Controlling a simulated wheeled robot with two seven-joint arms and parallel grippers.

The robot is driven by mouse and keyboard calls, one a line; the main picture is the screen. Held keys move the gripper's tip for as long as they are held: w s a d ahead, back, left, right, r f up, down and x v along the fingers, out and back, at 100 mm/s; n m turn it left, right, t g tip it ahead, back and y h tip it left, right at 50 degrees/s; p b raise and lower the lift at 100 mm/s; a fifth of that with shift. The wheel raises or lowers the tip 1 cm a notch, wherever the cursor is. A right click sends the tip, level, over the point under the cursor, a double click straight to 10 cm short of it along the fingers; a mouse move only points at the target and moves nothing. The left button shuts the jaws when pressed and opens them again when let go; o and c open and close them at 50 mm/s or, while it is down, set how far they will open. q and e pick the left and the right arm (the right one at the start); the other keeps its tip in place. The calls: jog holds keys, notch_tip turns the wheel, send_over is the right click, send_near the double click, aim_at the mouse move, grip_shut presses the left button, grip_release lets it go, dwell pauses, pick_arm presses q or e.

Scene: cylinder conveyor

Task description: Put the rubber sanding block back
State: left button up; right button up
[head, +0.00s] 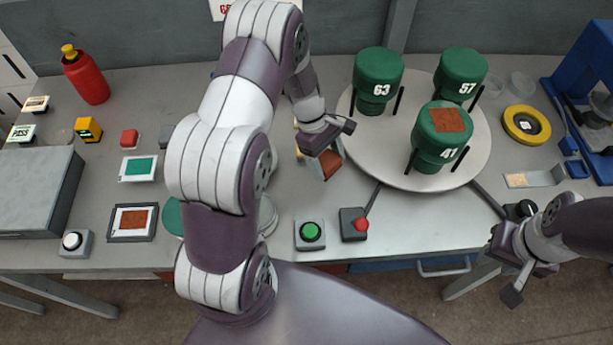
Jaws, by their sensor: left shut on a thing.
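My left gripper (318,148) is shut on a small reddish-brown block with a tan side (329,164), which looks like the rubber sanding block. It holds the block over the middle of the bench, left of the round turntable. The arm and fingers hide part of the block, and I cannot tell whether it touches the bench. My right gripper (503,268) is at the front right edge, apart from everything, with its fingers spread and nothing visible between them.
The pale turntable (398,172) bears green cylinders 63 (377,75), 57 (460,75) and 41 (435,140); 41 has a rusty patch on top. A green button (311,232) and red button (360,225) stand in front. My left arm hides some of the bench.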

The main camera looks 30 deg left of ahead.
aim_at(311, 190)
pick_arm(q)
jog(key=s+a+f, duration=0.1)
jog(key=a, duration=0.1)
jog(key=s+a+f, duration=0.2)
jog(key=shift+p, duration=0.35)
notch_tip(311, 190, down, 4)
jog(key=shift+s+d+r+p, duration=0.1)
jog(key=shift+p, duration=0.3)
jog(key=shift+f, duration=0.35)
jog(key=o, duration=1)
jog(key=shift+o, duration=0.2)
